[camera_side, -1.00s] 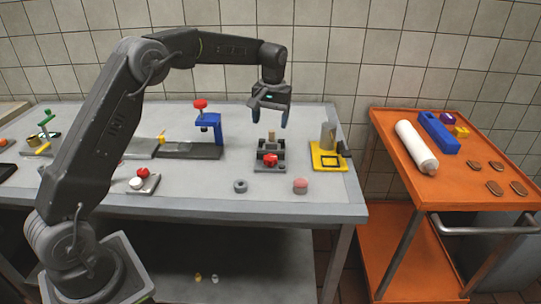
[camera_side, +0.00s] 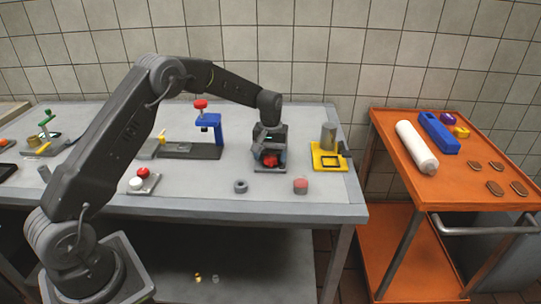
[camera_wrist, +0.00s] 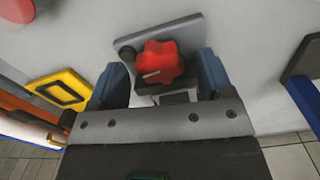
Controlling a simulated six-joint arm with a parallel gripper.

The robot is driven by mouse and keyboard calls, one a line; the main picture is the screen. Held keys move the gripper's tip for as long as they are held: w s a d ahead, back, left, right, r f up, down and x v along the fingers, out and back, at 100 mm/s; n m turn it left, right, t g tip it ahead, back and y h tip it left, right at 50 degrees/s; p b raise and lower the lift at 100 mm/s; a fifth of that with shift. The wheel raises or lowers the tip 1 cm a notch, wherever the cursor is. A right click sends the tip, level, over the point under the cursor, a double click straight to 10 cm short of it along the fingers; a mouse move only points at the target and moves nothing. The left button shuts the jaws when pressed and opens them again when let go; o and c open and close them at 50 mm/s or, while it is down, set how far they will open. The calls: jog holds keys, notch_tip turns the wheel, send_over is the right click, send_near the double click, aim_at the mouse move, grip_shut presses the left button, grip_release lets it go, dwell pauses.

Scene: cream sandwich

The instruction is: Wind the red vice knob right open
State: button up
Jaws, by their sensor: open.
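The red vice knob (camera_side: 269,160) sits at the front of the small grey vice (camera_side: 270,170) on the table. In the wrist view the lobed red knob (camera_wrist: 160,62) shows a pale mark on its face. My gripper (camera_side: 269,155) is down at the vice and hides most of it in the side view. In the wrist view its two blue fingers stand apart, one on each side of the knob, with my gripper (camera_wrist: 162,80) open. Small gaps seem to show between the fingers and the knob. The vice's grey base plate (camera_wrist: 185,35) shows beyond the knob.
A yellow fixture (camera_side: 328,160) with a grey cylinder stands right of the vice. A blue press (camera_side: 215,127) with a red knob stands to the left. A grey ring (camera_side: 240,186) and a pink-red round piece (camera_side: 301,186) lie in front. An orange cart (camera_side: 455,190) is at right.

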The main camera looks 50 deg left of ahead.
jog(key=shift+f, duration=0.2)
jog(key=c, duration=0.9)
jog(key=shift+n, duration=2.3)
jog(key=o, duration=0.9)
